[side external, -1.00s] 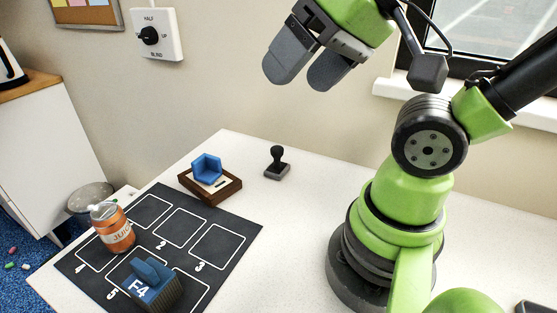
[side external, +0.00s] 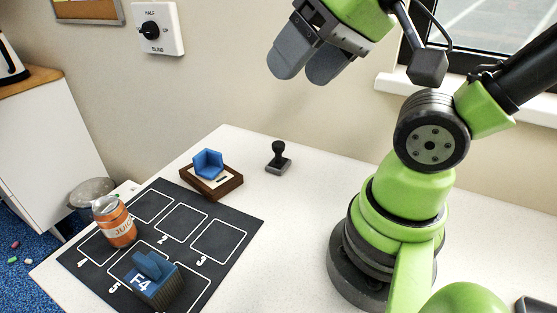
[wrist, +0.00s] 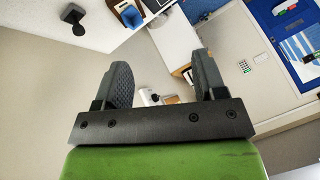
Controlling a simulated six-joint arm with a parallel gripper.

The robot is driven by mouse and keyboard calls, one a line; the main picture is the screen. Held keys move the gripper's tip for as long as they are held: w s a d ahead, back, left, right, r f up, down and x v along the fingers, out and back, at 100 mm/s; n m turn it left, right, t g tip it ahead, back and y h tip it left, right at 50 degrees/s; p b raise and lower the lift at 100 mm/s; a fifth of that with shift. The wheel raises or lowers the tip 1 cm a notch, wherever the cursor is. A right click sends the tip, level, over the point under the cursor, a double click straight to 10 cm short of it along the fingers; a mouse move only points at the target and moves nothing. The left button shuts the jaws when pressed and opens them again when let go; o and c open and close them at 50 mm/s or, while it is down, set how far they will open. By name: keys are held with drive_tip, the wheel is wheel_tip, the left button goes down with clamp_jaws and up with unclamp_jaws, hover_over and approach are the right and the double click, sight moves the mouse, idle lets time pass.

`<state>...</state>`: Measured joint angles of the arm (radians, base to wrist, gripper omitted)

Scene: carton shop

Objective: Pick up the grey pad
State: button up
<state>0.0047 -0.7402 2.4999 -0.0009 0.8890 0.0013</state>
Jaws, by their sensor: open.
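I cannot pick out a grey pad for certain. A dark grey flat object (side external: 535,306) is cut off at the lower right corner of the side external view and could be it. My gripper (side external: 303,76) is open and empty, high above the table near the wall. In the wrist view the two grey fingers of my gripper (wrist: 163,68) stand apart with nothing held between them.
A black stamp (side external: 278,157) stands on the white table near a wooden tray (side external: 228,186) with a blue angled block (side external: 208,163). A dark numbered mat (side external: 205,268) carries an orange juice can (side external: 116,224) and the F4 block (side external: 154,281).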

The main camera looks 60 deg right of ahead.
drive_tip(key=w+d+f+m+g+h, duration=0.1)
drive_tip(key=w+d+f+h, duration=0.3)
drive_tip(key=w+d+f, duration=0.5)
hover_over(280, 144)
drive_tip(key=s+a, duration=0.1)
drive_tip(key=s, duration=0.2)
wheel_tip(280, 144, down, 12)
drive_tip(key=shift+n+g, duration=0.3)
drive_tip(key=shift+x, duration=4.45)
drive_tip(key=c, duration=1)
drive_tip(key=shift+r, duration=0.15)
